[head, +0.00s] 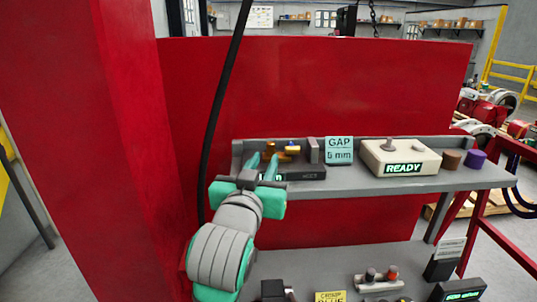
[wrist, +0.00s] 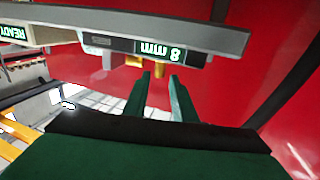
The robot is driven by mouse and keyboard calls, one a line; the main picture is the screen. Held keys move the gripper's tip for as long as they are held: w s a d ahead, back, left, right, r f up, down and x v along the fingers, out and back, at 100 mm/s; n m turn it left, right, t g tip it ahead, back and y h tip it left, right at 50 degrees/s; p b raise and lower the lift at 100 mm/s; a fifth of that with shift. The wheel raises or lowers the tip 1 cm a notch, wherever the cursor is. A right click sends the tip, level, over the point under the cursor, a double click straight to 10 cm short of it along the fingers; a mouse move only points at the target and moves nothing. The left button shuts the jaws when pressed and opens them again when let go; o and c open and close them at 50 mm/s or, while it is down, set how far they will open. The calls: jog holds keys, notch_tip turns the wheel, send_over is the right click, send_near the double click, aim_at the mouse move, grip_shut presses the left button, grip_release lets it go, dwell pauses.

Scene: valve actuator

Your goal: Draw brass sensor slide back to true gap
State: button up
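The brass sensor slide (head: 291,150) shows as a small yellow piece on the upper grey shelf, behind a dark gauge box (head: 305,173). My gripper (head: 263,165) is just left of it, its two teal fingers apart with nothing seen between them. In the wrist view, which is upside down, the gripper (wrist: 161,80) points at brass-coloured parts (wrist: 160,68) beside a display (wrist: 160,49) reading 8 mm. I cannot tell whether the fingers touch the brass. In the head view my gripper partly hides the display.
A teal sign (head: 339,150) reads GAP 6 mm or 5 mm, too small to be sure. A beige box (head: 400,157) reads READY. A grey upright block (head: 313,150) stands right of the brass. A black cable (head: 222,100) hangs left of my arm. The red panel (head: 330,90) rises behind.

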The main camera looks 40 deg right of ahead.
jog(key=shift+v, duration=1.5)
